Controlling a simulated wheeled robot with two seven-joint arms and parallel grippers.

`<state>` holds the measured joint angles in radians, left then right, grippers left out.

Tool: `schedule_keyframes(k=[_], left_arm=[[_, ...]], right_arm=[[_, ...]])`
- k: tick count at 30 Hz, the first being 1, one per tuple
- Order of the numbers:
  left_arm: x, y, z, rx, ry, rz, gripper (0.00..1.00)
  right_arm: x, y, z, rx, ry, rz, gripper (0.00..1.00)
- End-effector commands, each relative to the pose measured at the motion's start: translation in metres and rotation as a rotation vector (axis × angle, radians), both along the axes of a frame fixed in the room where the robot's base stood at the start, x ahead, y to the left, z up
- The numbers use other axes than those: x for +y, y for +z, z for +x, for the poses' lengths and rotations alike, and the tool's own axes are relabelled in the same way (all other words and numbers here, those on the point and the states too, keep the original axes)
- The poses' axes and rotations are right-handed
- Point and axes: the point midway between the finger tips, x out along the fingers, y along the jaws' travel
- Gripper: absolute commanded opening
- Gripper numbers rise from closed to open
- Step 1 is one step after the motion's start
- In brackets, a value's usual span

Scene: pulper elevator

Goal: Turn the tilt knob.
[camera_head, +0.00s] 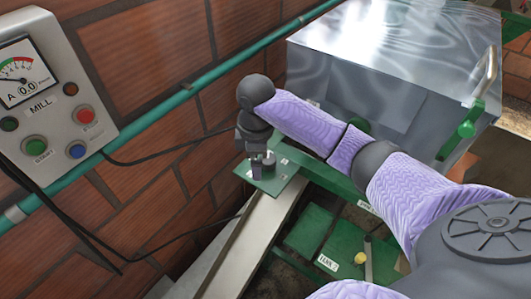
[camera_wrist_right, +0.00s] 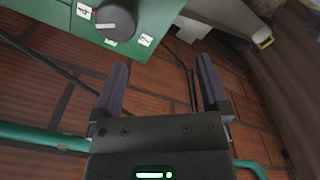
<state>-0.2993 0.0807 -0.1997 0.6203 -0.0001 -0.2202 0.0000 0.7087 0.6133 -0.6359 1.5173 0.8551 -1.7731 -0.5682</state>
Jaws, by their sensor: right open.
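The tilt knob (camera_wrist_right: 117,18) is a dark grey round knob with a pale pointer line, on a green panel (camera_wrist_right: 160,12) with small white labels around it, at the top of the right wrist view. My right gripper (camera_wrist_right: 162,64) is open, with nothing between its fingers. The knob lies beyond the left fingertip, apart from it. In the head view my right gripper (camera_head: 258,168) points down over the green panel (camera_head: 279,183), and it hides much of the knob there. My left gripper is in neither view.
A grey MILL box (camera_head: 52,95) with a gauge and coloured buttons hangs on the brick wall at left. A teal pipe (camera_head: 150,120) and black cables run along the wall. A shiny metal hopper (camera_head: 400,60) with a green-gripped handle stands at right. A metal chute (camera_head: 250,245) slopes below.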

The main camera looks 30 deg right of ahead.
Motion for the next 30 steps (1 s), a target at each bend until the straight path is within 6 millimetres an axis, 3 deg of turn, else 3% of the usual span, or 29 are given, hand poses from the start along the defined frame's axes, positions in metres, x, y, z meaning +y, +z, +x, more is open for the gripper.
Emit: schedule_keyframes(k=[3,7,11,18,21,30], left_arm=[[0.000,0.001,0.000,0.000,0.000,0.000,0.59],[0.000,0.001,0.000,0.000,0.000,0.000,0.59],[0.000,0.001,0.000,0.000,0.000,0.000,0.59],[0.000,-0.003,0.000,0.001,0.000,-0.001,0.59],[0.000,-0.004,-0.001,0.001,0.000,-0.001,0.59],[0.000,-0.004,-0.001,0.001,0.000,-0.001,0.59]], right_arm=[[-0.029,0.033,0.017,0.015,-0.004,-0.016,0.95],[-0.045,0.051,0.023,0.027,-0.007,-0.010,0.95],[-0.046,0.029,0.022,0.033,-0.006,-0.009,0.95],[-0.045,-0.027,0.023,0.030,-0.006,-0.009,0.95],[-0.045,-0.041,0.023,0.029,-0.006,-0.009,0.95],[-0.045,-0.046,0.023,0.026,-0.005,-0.011,0.95]])
